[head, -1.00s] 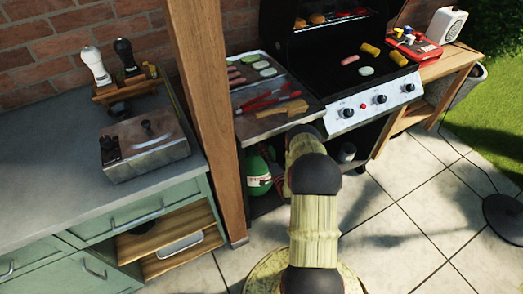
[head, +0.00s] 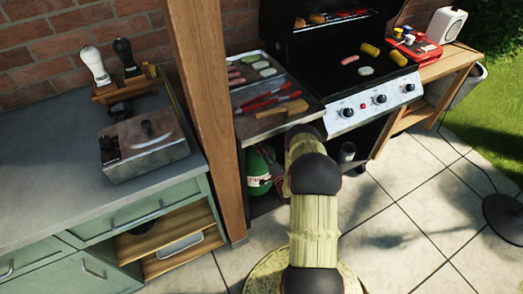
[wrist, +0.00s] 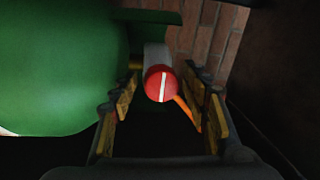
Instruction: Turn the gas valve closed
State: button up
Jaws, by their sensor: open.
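The gas valve (wrist: 161,84) is a red round knob with a white line running nearly upright, seen in the wrist view just above the middle. It sits beside the green gas bottle (wrist: 60,70), which also shows in the head view (head: 257,172) under the grill's side shelf. My gripper (wrist: 162,108) is open, with one yellow-padded finger on each side of the knob in the picture. Whether the pads touch the knob I cannot tell; gaps show on both sides. In the head view my arm hides the gripper and the valve.
An orange hose (wrist: 188,114) runs down right from the valve towards the right finger. A brick wall (wrist: 205,40) lies behind. The grill (head: 370,104) and its side shelf stand above the bottle; a wooden post (head: 207,120) stands to the left.

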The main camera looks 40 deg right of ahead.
jog(key=shift+s, duration=0.15)
jog(key=v, duration=1.1)
jog(key=shift+s+a, duration=0.15)
jog(key=shift+s, duration=0.2)
jog(key=shift+f, duration=0.1)
